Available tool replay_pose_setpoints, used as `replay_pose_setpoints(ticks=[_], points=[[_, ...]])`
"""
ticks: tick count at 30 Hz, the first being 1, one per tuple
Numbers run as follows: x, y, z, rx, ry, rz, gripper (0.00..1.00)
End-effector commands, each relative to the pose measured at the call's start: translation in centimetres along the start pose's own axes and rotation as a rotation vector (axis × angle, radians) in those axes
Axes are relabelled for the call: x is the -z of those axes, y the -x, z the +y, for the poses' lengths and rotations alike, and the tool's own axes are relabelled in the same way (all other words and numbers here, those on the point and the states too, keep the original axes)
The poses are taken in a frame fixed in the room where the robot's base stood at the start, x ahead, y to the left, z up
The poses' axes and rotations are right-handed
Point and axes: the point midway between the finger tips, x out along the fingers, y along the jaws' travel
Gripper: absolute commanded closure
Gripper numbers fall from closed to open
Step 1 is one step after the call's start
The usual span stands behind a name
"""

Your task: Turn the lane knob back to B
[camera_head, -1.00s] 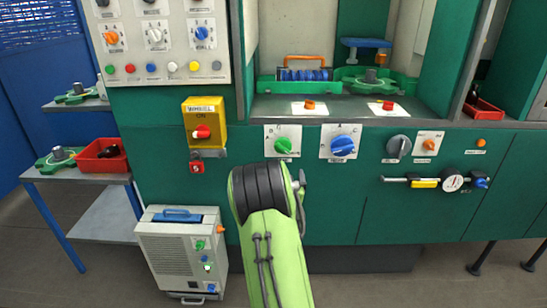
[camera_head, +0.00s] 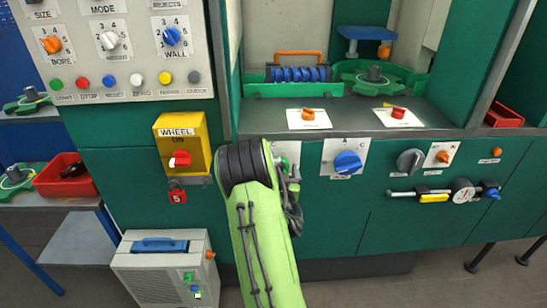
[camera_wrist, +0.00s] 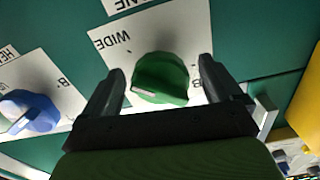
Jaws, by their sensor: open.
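The green knob (camera_wrist: 160,78), which I take to be the lane knob, sits on a white plate (camera_wrist: 118,62) on the green panel. In the wrist view the plate appears turned around, with the word WIDE at its upper left. A partly cut-off label ending in NE lies above it. The knob's pale pointer mark faces lower left in that view. My gripper (camera_wrist: 158,82) is open, with one finger on each side of the knob. Contact cannot be told. In the head view my arm hides the gripper and most of this knob.
A blue knob (camera_head: 347,163) on its own plate is just right of the arm in the head view. A grey knob (camera_head: 410,160) and a gauge (camera_head: 462,190) are farther right.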

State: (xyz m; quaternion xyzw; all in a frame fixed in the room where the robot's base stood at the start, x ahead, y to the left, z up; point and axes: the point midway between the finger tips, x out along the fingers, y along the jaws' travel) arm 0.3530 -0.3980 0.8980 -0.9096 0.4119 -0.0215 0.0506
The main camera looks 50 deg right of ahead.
Motion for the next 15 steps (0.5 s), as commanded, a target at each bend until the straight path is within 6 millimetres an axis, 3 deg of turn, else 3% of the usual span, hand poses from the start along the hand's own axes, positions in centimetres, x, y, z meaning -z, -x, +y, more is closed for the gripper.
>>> replay_pose_setpoints(ticks=[9, 15], points=[[-0.02, 0.19, 0.2, -0.001, 0.0, 0.0, 0.08], [-0.01, 0.17, 0.18, -0.001, 0.0, 0.0, 0.37]])
